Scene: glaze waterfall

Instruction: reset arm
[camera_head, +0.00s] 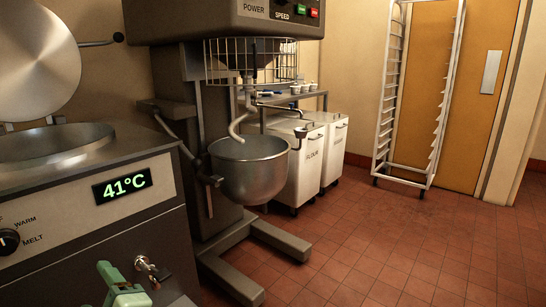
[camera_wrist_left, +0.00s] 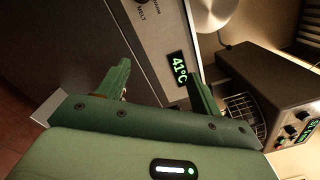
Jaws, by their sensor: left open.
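My left gripper (camera_head: 121,284) shows at the bottom left of the head view, low in front of the melting kettle's front panel and just left of its tap (camera_head: 150,270). In the left wrist view its two green fingers (camera_wrist_left: 160,82) stand wide apart with nothing between them. The kettle's display (camera_head: 122,186) reads 41°C; the same display (camera_wrist_left: 180,68) shows beyond the fingers in the wrist view. My right gripper is in neither view.
The kettle's round lid (camera_head: 35,55) is raised over its bowl (camera_head: 55,142). A mixer with a steel bowl (camera_head: 249,170) stands behind it. White flour bins (camera_head: 299,170) and a rack (camera_head: 404,180) are farther back. The tiled floor (camera_head: 410,245) at right is clear.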

